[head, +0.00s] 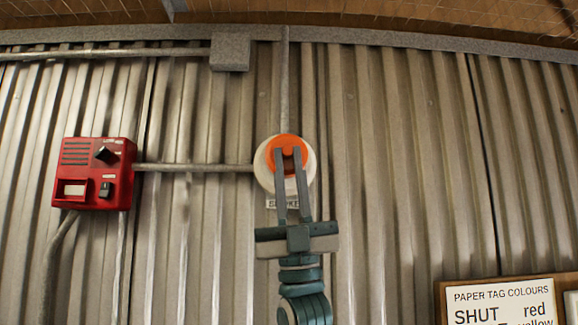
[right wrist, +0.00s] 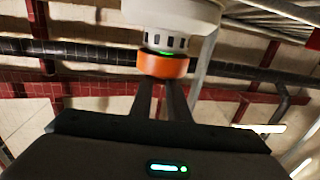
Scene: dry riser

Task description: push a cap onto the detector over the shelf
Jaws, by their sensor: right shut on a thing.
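The white round detector (head: 310,168) shows in the head view behind the orange cap (head: 284,139). My right gripper (head: 288,152) reaches up from below and is shut on the cap. In the right wrist view the detector (right wrist: 172,14) is above, with dark slots around its narrower lower part. The cap (right wrist: 163,66) is right under that part, between it and my fingertips. A bit of green shows between cap and detector. The slots are uncovered, and I cannot tell whether the cap touches the detector. My left gripper is in neither view.
A red call box (head: 95,174) is on the corrugated wall to the left, with a grey conduit (head: 195,167) running towards the detector. A grey junction box (head: 230,51) is higher up. A paper tag sign (head: 501,303) is at the lower right. The wall right of the detector is clear.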

